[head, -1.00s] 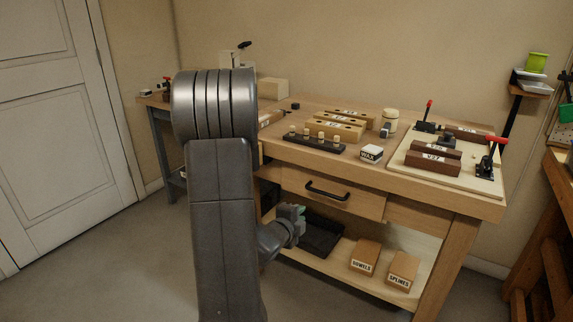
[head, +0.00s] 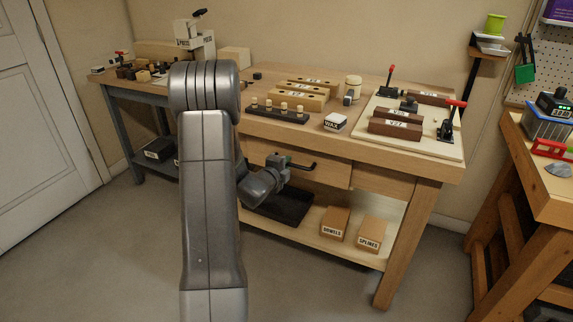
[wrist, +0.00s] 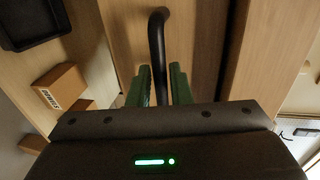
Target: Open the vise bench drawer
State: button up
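The vise bench (head: 425,165) has a wooden drawer (head: 333,174) under its top; its front looks flush with the bench. A black bar handle (head: 306,166) is on the drawer front, partly hidden by my gripper (head: 284,161). In the wrist view the handle (wrist: 157,45) runs between the two green fingers of my gripper (wrist: 161,80). A narrow gap seems to show between the handle and the fingers, so they look open around it. The drawer's inside is hidden.
Below the drawer, a shelf holds a black tray (head: 285,205), a dowels box (head: 335,222) and a splines box (head: 370,231). Blocks and clamps stand on the benchtop. Another bench (head: 545,180) stands at the right. The floor in front is clear.

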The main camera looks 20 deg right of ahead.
jog(key=shift+w+d, duration=0.3)
jog(key=shift+d, duration=0.1)
grip_shut()
jog(key=shift+s+a+f, duration=0.1)
jog(key=shift+a+f, duration=0.05)
jog(key=shift+s+a+b, duration=0.15)
jog(key=shift+b, duration=0.15)
jog(key=f+b+v, duration=0.2)
jog(key=b+v, duration=0.2)
jog(key=v, duration=0.8)
jog(key=a+f+b+v, duration=0.1)
jog(key=f+b+v, duration=0.2)
jog(key=v, duration=1)
jog(key=shift+s+b, duration=0.4)
jog(key=shift+b, duration=0.2)
